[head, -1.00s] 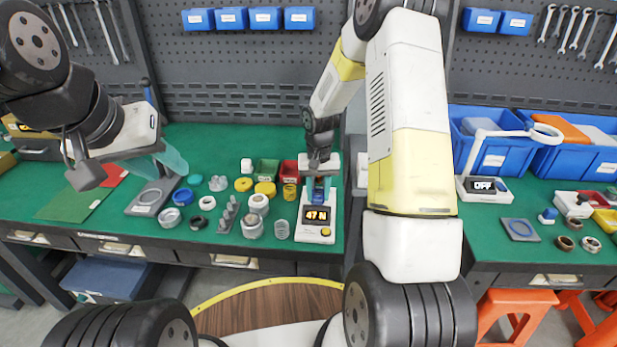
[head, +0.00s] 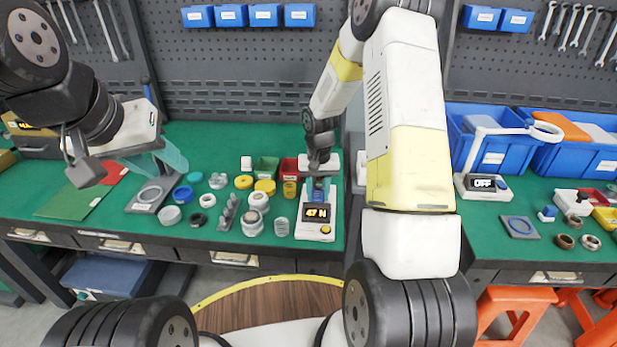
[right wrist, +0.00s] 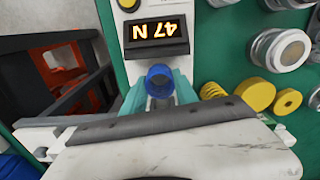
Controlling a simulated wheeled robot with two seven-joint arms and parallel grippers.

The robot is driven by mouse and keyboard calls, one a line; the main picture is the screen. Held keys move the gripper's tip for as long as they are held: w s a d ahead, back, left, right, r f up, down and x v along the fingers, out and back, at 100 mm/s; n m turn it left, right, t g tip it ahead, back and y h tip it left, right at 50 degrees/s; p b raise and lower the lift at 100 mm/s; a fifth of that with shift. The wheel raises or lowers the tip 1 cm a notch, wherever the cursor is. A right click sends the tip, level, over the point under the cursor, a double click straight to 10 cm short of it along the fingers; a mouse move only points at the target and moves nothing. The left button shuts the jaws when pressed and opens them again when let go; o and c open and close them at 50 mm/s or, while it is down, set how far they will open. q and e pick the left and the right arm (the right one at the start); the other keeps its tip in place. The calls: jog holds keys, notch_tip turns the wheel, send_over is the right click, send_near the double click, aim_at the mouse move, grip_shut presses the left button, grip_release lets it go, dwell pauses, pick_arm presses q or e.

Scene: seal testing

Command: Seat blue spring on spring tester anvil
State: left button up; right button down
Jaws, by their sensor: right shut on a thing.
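The blue spring (right wrist: 160,80) appears in the right wrist view as a short blue cylinder with a hollow end. My right gripper (right wrist: 159,92) is shut on it, with a teal finger on each side. The spring tester (head: 317,229) is a white unit whose display reads 47 N; the display (right wrist: 157,35) also shows in the right wrist view. In the head view, the right gripper (head: 318,190) and spring (head: 318,187) are over the tester, just behind its display. The anvil is hidden, so contact cannot be told. My left gripper (head: 160,166) is open and empty at the left.
Rings, caps and other small parts crowd the mat left of the tester, including a yellow ring (head: 243,182) and a pale coil spring (head: 282,226). Green (head: 266,167) and red (head: 289,166) bins stand behind. A second display unit (head: 484,186) is on the right bench.

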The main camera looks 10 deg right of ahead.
jog(key=shift+f, duration=0.15)
jog(key=c, duration=0.9)
grip_release()
jog(key=shift+r, duration=4.5)
